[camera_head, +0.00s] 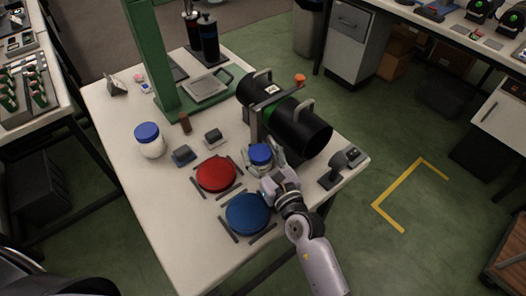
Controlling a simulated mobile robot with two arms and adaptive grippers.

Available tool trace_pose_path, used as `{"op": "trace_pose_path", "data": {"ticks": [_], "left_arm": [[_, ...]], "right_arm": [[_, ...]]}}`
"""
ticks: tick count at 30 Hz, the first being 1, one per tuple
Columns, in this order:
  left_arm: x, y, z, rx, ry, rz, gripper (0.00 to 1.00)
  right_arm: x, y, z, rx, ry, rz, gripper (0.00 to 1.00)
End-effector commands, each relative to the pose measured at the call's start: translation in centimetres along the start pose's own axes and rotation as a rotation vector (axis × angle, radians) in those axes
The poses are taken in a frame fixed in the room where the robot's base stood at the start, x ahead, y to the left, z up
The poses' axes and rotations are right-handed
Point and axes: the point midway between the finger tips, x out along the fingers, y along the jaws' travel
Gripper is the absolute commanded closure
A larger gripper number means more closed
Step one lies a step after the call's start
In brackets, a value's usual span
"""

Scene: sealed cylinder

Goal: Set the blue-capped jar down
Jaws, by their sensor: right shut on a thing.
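A small clear jar with a blue cap (260,155) is near the table's middle right, just behind the red round disc (216,173). My right gripper (266,172) reaches in from the lower right and is shut on this jar, partly hiding its body. The jar looks roughly upright; I cannot tell whether its base touches the table. A second, larger white jar with a blue cap (149,139) stands on the table's left side. My left gripper is not in view.
A blue round disc (247,213) lies in front of the red one, with dark bars around both. A large black cylinder (298,124) lies close behind the held jar. A green frame (150,50) stands at the back. The front left of the white table (165,205) is clear.

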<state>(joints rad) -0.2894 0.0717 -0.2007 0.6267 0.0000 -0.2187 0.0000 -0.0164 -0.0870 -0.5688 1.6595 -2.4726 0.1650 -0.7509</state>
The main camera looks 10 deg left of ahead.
Motion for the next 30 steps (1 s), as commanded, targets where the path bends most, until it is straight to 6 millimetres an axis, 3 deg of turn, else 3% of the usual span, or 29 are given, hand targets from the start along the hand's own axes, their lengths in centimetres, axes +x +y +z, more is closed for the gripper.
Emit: {"op": "trace_pose_path", "data": {"ticks": [4,5,13,24,30], "left_arm": [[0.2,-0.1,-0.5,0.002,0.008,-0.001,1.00],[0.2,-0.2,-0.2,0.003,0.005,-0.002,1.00],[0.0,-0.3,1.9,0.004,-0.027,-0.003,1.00],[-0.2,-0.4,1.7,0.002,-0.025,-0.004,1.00],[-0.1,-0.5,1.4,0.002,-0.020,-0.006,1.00]], "right_arm": [[0.0,0.0,-0.3,0.000,-0.001,0.000,0.80],[0.0,0.0,-0.3,0.000,0.000,0.000,0.49],[0.0,0.0,-0.2,0.000,-0.001,0.000,0.31],[0.0,0.0,0.2,0.000,-0.002,0.000,0.30],[-2.9,0.0,-0.1,0.001,0.002,0.000,0.30]]}}
